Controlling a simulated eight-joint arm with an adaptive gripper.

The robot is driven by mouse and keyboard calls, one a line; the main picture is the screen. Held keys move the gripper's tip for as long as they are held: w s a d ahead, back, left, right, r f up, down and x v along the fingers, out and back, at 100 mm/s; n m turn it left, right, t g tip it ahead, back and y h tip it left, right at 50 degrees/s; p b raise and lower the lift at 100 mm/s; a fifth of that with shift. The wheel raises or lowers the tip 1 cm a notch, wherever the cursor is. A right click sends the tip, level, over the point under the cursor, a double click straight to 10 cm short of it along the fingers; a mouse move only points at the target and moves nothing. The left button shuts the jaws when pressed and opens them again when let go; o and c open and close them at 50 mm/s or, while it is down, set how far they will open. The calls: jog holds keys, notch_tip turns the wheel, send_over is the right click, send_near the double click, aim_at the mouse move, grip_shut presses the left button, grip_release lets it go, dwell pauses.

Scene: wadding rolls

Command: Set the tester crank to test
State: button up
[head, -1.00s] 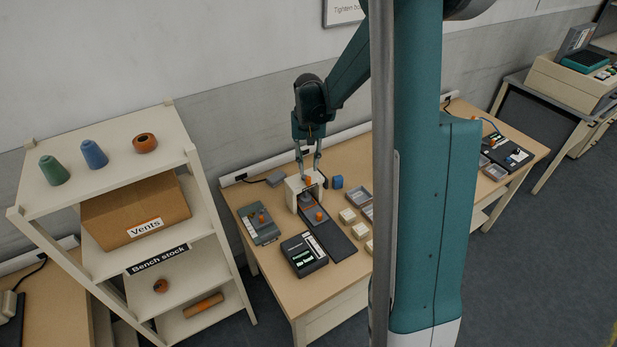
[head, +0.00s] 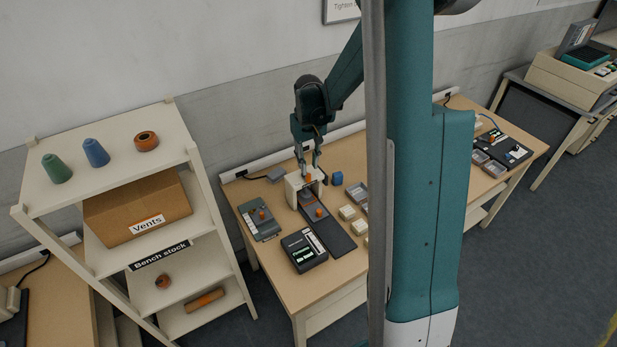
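My gripper (head: 309,172) points down over the off-white upright housing (head: 293,186) on the bench. Its fingers are on either side of a small orange piece (head: 307,180) at that housing; whether they touch it is too small to tell. A dark track (head: 335,236) runs forward from the housing and carries another orange knob (head: 319,211). A grey unit (head: 263,231) to the left has its own orange knob (head: 262,214). A black unit with a lit display (head: 304,252) stands in front. I cannot tell for certain which orange part is the tester crank.
Small cream blocks (head: 348,212), a blue block (head: 337,178) and grey trays (head: 357,191) lie right of the track. A shelf (head: 165,70) with a Vents carton (head: 140,208) stands left.

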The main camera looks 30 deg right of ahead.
aim_at(308, 174)
jog(key=shift+f, duration=3.6)
grip_shut()
